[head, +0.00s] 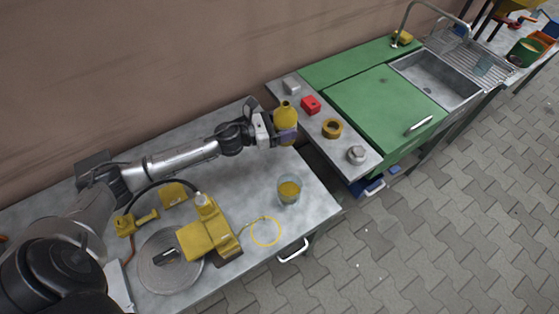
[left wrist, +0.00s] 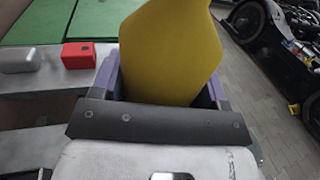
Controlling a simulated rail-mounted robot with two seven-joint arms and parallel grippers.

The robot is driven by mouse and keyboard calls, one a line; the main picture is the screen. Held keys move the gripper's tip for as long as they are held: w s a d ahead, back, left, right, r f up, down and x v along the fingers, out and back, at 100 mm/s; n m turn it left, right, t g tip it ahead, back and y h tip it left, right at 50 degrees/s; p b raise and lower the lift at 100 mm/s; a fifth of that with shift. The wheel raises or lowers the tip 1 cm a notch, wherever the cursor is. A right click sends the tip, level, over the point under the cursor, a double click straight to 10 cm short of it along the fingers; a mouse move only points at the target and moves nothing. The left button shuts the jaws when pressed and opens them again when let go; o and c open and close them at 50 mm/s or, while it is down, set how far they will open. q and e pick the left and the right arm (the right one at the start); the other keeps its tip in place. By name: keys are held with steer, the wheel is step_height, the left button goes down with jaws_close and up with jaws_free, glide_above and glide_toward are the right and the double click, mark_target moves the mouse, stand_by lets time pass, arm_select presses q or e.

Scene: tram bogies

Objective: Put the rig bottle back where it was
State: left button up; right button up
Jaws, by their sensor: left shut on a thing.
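The rig bottle (head: 285,111) is yellow with a narrow neck. My left gripper (head: 284,135) is shut around its lower part and holds it upright above the right rear part of the grey workbench. In the left wrist view the bottle (left wrist: 172,50) fills the middle, between the purple fingers of the left gripper (left wrist: 160,92). The bottle's base is partly hidden by the gripper. My right gripper is not in view.
A glass with yellow contents (head: 289,190) and a yellow machine (head: 208,232) stand on the workbench (head: 320,205). A narrow grey shelf beyond holds a red block (head: 311,104), a yellow ring (head: 332,128) and a metal knob (head: 356,154). A sink (head: 440,78) is farther right.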

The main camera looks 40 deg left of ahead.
arm_select(q)
steer(key=shift+w+a+f+b, duration=0.1)
steer(key=shift+a+f+b, duration=0.45)
steer(key=shift+f, duration=0.45)
steer(key=f, duration=0.2)
steer(key=f+b, duration=0.1)
steer(key=f, duration=0.2)
steer(key=f+b, duration=0.1)
steer(key=f, duration=0.1)
steer(key=shift+a+f, duration=0.25)
steer(key=shift+f, duration=0.05)
steer(key=shift+f+b, duration=0.5)
steer(key=shift+f, duration=0.9)
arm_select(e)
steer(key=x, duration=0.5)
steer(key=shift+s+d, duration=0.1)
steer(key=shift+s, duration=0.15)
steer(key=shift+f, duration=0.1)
arm_select(q)
steer(key=shift+f, duration=0.15)
steer(key=o, duration=1.1)
steer(key=shift+o, duration=0.2)
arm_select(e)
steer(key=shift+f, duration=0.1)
